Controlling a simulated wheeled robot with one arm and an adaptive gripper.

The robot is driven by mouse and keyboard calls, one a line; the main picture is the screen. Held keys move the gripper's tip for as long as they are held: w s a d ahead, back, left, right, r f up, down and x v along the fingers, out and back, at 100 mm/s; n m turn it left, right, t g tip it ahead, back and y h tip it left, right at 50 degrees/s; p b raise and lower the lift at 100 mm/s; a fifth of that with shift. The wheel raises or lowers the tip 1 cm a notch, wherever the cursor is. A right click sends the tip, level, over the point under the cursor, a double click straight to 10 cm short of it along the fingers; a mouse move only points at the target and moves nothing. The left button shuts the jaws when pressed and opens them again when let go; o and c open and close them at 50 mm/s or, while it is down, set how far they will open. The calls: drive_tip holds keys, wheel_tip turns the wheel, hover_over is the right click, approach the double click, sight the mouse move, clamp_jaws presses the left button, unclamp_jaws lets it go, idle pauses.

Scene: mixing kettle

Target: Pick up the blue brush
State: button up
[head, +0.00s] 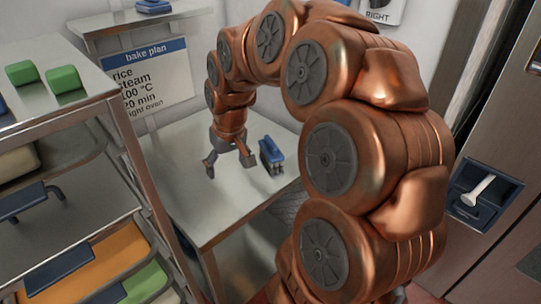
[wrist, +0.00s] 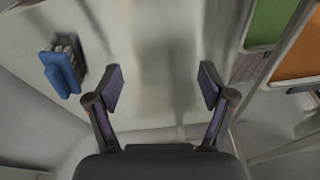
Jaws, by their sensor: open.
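The blue brush (head: 271,153) rests on the steel table (head: 195,150), near the table's right edge in the head view. It has a blue back and handle with bristles below. My gripper (head: 228,163) is open and empty, pointing down just left of the brush and apart from it. In the wrist view the brush (wrist: 62,68) lies at the upper left, outside the fingers. My gripper (wrist: 160,88) shows both fingers spread in that view, with bare table between them.
A steel rack (head: 128,150) with coloured blocks and trays stands at the left. A bake plan sign (head: 150,80) is behind the table. A second blue object (head: 153,6) sits on a high shelf. A steel cabinet (head: 500,150) is at the right.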

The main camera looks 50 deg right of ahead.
drive_tip(key=w+d+f+m+t, duration=0.15)
drive_tip(key=w+d, duration=0.25)
drive_tip(key=d, duration=0.5)
drive_tip(key=m+h+b, duration=0.1)
drive_tip(key=h+b, duration=0.1)
approach(271, 142)
drive_tip(key=x, duration=0.3)
drive_tip(key=a+x, duration=0.1)
drive_tip(key=x, duration=0.1)
drive_tip(key=shift+w+d+f, duration=0.1)
drive_tip(key=shift+w, duration=0.25)
drive_tip(key=shift+d+f+p, duration=0.15)
drive_tip(key=shift+d+p, duration=0.1)
drive_tip(key=shift+p, duration=0.05)
drive_tip(key=shift+w+d+f, duration=0.1)
drive_tip(key=shift+w+f, duration=0.05)
drive_tip(key=shift+f, duration=0.1)
drive_tip(key=shift+w+d+f, duration=0.1)
drive_tip(key=shift+w+f, duration=0.15)
drive_tip(key=shift+f, duration=0.4)
drive_tip(key=shift+s+p+x, duration=0.15)
drive_tip(key=shift+p+x, duration=0.5)
drive_tip(key=shift+x, duration=0.7)
drive_tip(key=shift+s+p+x, duration=0.2)
drive_tip(key=shift+p+x, duration=0.4)
drive_tip(key=shift+x, duration=0.8)
drive_tip(key=shift+d, duration=0.15)
drive_tip(key=c, duration=1.4)
drive_tip(key=shift+r, duration=0.1)
